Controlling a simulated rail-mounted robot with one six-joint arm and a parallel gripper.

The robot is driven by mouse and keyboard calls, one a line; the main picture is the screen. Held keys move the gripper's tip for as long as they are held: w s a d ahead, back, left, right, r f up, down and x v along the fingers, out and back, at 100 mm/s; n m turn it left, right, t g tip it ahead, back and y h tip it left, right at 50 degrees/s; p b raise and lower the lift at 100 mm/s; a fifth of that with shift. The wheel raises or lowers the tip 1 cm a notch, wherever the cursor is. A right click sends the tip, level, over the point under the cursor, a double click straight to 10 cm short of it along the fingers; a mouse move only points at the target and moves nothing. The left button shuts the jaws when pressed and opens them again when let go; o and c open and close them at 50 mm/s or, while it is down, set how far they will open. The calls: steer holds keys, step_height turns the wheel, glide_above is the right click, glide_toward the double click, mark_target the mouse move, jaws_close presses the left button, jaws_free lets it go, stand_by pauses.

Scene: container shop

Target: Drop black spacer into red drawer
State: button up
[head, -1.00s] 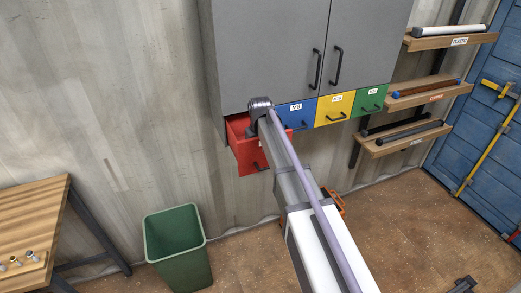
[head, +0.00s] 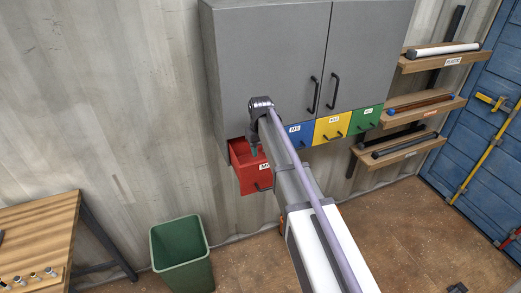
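The red drawer (head: 250,183) is pulled out at the left end of the drawer row under the grey cabinet. My arm reaches up to it from the lower right. My gripper (head: 254,153) points down at the opening of the red drawer, partly hidden by my wrist and small in the picture. I cannot tell whether its fingers are open or shut. I cannot make out the black spacer; it is not visible in the gripper or in the part of the drawer that shows.
Blue (head: 299,135), yellow (head: 332,128) and green (head: 365,120) drawers sit shut to the right. The grey cabinet (head: 265,60) is above. A green bin (head: 181,262) stands on the floor below left. A wooden table (head: 38,235) holds several small parts at left. Wall shelves (head: 400,150) hold rods at right.

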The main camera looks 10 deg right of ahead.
steer(key=s+r+m, duration=0.2)
steer(key=s, duration=2.6)
step_height(320, 180, down, 14)
steer(key=b, duration=1.3)
steer(key=shift+w+a+b, duration=0.15)
steer(key=shift+w+b, duration=0.15)
